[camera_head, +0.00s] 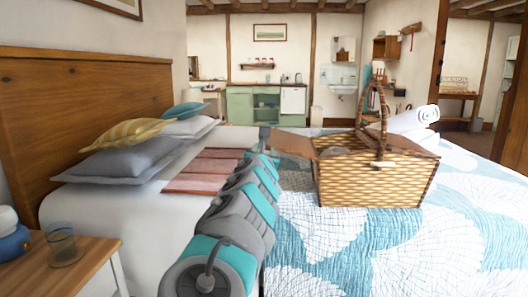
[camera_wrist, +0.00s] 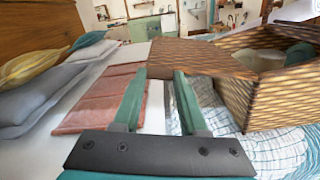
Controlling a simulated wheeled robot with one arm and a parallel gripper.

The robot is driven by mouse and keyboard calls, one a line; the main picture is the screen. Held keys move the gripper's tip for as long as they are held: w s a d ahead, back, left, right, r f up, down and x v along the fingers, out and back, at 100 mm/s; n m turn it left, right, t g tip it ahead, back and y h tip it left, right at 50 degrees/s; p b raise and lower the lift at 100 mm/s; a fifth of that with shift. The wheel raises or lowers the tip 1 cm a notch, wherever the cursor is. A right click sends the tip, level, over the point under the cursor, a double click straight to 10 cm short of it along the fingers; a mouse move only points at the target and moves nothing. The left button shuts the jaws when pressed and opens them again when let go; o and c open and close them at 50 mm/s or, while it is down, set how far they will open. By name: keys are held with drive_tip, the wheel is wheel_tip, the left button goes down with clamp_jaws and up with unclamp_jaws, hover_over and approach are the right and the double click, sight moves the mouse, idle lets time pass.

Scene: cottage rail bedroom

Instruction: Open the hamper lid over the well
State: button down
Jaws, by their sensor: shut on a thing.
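The wicker hamper (camera_head: 375,182) stands on the bed, its tall handle (camera_head: 383,115) upright. Its left lid (camera_head: 293,143) is swung out to the left and lies about level, away from the opening. In the wrist view the same lid (camera_wrist: 205,57) reaches from the hamper's rim to my fingertips, and the hamper (camera_wrist: 280,95) stands to the right with its well open.
My arm reaches over the bed. Red-brown slats or a folded cloth (camera_head: 206,170) lie left of the hamper, with pillows (camera_head: 130,155) beyond. White rolls (camera_head: 412,120) lie behind the hamper. A nightstand (camera_head: 70,277) holds a glass. The quilt (camera_head: 400,250) in front is clear.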

drive_tip(key=shift+c, duration=2.2)
unclamp_jaws()
drive_tip(key=shift+r, duration=0.1)
